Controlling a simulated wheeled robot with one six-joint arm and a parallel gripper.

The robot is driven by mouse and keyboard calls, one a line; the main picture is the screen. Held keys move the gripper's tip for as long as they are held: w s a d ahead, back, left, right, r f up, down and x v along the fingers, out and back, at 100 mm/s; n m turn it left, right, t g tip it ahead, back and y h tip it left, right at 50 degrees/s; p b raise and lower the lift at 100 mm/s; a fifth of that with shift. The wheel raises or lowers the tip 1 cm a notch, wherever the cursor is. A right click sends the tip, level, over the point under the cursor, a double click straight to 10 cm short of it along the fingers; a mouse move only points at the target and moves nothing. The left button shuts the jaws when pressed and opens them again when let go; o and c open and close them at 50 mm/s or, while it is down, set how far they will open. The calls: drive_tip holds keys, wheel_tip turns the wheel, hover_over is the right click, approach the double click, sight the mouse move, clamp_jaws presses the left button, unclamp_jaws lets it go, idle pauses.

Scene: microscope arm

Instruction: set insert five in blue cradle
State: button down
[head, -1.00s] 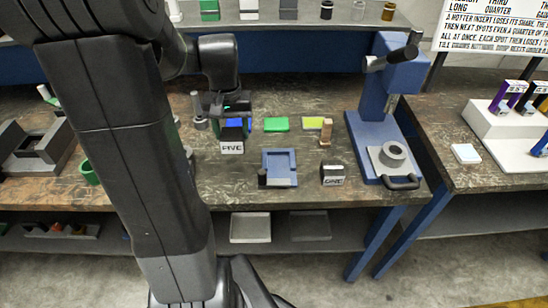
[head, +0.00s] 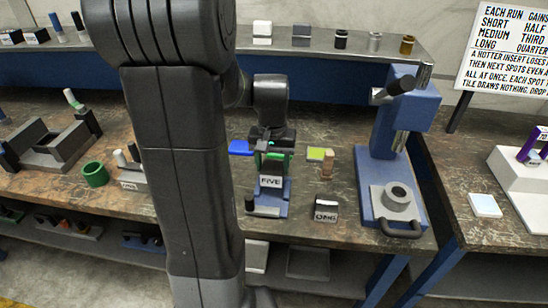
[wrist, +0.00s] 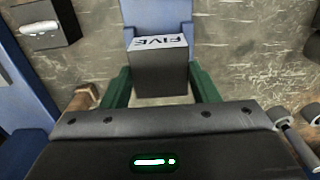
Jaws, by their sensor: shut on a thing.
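Insert five is a dark block with a white FIVE label (head: 270,182). My gripper (head: 272,158) is shut on it. In the wrist view the insert (wrist: 160,72) sits between the two green fingers (wrist: 161,88), with its label at the far end. The blue cradle (head: 268,208) stands on the bench below and in front of the held insert, partly hidden by it in the head view. In the wrist view the cradle (wrist: 157,12) shows just beyond the label. I cannot tell whether the insert touches the cradle.
A dark block labelled ONE (head: 326,209) stands right of the cradle. A wooden peg (head: 328,162) and yellow-green tile (head: 315,153) lie behind it. A blue press (head: 390,170) stands farther right. A blue tile (head: 240,147) and green ring (head: 95,174) are left.

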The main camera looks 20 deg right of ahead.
sight(273, 167)
drive_tip(key=shift+f, duration=2.15)
drive_tip(key=shift+f, duration=0.1)
drive_tip(key=c, duration=0.5)
unclamp_jaws()
wheel_tip(273, 167, up, 12)
drive_tip(key=shift+r, duration=0.1)
